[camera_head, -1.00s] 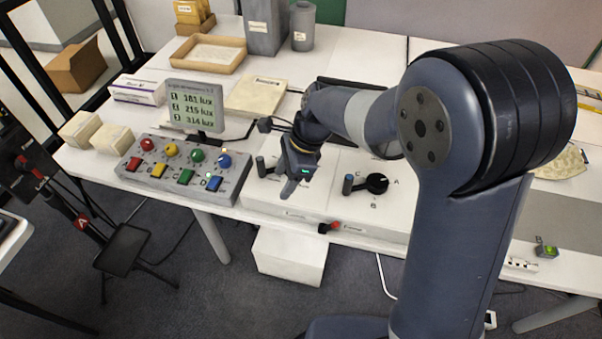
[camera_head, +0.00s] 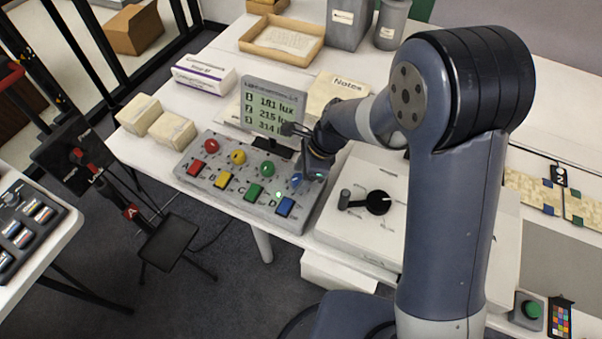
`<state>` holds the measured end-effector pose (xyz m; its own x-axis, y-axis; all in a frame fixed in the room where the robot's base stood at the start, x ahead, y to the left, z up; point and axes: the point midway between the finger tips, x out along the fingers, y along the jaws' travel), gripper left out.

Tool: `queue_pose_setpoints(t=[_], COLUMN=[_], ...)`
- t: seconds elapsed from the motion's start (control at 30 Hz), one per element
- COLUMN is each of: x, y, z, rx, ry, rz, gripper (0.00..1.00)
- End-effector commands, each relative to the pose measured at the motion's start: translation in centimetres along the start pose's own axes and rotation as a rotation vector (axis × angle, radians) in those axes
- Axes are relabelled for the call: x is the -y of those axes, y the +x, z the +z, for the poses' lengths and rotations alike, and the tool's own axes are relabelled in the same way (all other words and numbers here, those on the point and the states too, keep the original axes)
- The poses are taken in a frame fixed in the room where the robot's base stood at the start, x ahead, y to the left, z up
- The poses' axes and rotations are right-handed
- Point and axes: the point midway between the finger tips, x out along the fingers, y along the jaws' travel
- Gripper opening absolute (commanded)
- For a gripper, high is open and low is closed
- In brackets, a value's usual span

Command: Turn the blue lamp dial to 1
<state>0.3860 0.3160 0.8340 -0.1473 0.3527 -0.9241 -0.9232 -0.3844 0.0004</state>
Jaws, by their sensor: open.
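The grey lamp control box (camera_head: 232,196) sits at the table's front edge. It has red, yellow, green and blue dials in a row, with coloured buttons A to D below. The blue dial (camera_head: 296,180) is at the right end, above the blue button (camera_head: 285,206). My gripper (camera_head: 308,176) is at the right end of the box, beside or over the blue dial; its fingers are mostly hidden, so contact cannot be told. A small display (camera_head: 270,112) behind the box shows lux values for several lines.
A white panel with a black rotary crank (camera_head: 377,202) is right of the box. Cream blocks (camera_head: 172,130) and a white labelled box (camera_head: 204,76) stand left and behind. A wooden tray (camera_head: 281,38) is at the back. A green button (camera_head: 531,309) is far right.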

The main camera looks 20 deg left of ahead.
Motion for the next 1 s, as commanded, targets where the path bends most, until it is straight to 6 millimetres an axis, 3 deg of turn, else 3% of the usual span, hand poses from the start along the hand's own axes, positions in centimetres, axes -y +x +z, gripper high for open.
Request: queue_pose_setpoints(t=[0.33, 0.87, 1.0], x=[-0.01, 0.00, 0.01], y=[0.39, 0.36, 0.35], z=[0.00, 0.00, 0.01], rx=[0.000, 0.000, 0.000], ry=[0.000, 0.000, -0.004], rz=[0.000, 0.000, 0.002], gripper=[0.53, 0.10, 0.10])
